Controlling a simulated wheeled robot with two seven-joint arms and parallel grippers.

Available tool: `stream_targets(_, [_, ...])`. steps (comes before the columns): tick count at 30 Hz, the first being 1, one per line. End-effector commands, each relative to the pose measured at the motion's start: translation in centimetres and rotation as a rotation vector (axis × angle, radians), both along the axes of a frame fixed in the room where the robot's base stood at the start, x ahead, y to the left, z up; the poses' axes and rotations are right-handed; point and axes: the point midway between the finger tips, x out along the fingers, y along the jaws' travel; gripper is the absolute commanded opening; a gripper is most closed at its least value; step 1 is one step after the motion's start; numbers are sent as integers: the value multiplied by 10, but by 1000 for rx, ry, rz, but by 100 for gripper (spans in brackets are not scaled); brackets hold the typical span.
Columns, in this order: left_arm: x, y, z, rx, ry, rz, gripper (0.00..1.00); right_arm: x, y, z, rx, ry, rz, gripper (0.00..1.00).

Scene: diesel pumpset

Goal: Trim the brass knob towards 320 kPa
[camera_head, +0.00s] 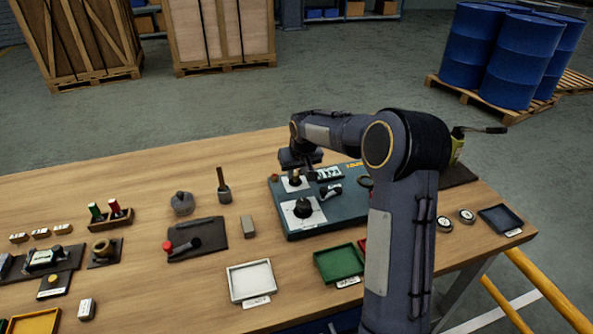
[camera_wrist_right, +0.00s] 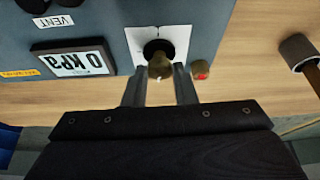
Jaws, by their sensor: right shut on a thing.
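The brass knob (camera_wrist_right: 160,67) stands on a white dial plate (camera_wrist_right: 142,38) on the blue-grey panel (camera_head: 347,210). It shows between the two fingertips of my right gripper (camera_wrist_right: 160,76). That gripper is shut on it. In the head view my right gripper (camera_head: 296,170) comes down over the panel's back left corner and hides most of the knob. A digital display (camera_wrist_right: 74,63) beside the knob reads 0 kPa. The same display shows in the head view (camera_head: 329,174), too small to read there. My left gripper is out of view.
A larger black knob (camera_head: 303,208) and a black lever (camera_head: 330,191) are on the same panel. A red-topped part (camera_wrist_right: 201,71) sits close beside the right fingers. Green (camera_head: 338,263) and white (camera_head: 250,281) trays lie in front.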

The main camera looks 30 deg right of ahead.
Motion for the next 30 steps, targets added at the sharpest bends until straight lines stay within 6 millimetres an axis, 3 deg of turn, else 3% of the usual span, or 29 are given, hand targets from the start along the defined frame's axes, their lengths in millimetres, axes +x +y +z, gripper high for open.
stream_targets(11, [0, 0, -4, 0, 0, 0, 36, 1, 2, 0, -1, -1, -84, 2])
stream_targets(30, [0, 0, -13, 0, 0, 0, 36, 3, 7, 0, -2, -1, -553, 2])
